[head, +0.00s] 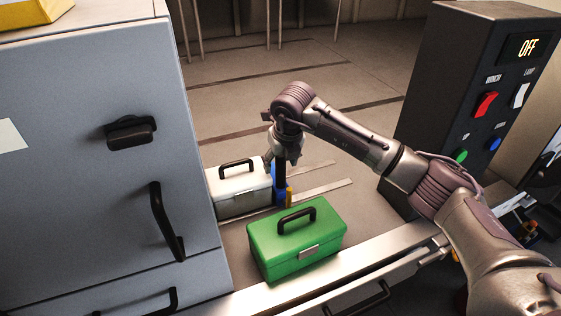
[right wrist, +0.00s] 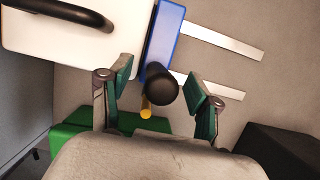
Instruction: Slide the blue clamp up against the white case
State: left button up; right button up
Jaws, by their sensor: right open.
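The white case (head: 236,192) with a black handle stands on the bench top beside the grey cabinet; it also shows at the upper left of the right wrist view (right wrist: 60,38). The blue clamp (right wrist: 163,38) stands upright at the case's right side, with a black handle and a yellow part. In the wrist view its blue body borders the case's edge; I cannot tell whether they touch. My right gripper (head: 281,160) is above the clamp, open, with its fingers (right wrist: 160,90) on either side of the black handle. My left gripper is out of view.
A green case (head: 297,243) stands close in front of the clamp. A grey cabinet (head: 90,190) with black handles blocks the left. A dark control box (head: 447,110) reading OFF stands at the right. Pale strips (head: 320,192) lie right of the clamp, where the surface is clear.

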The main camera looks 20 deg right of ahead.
jog(key=p+v, duration=0.3)
jog(key=v, duration=0.6)
jog(key=shift+p, duration=0.35)
jog(key=shift+f, duration=0.1)
dwell(0.3)
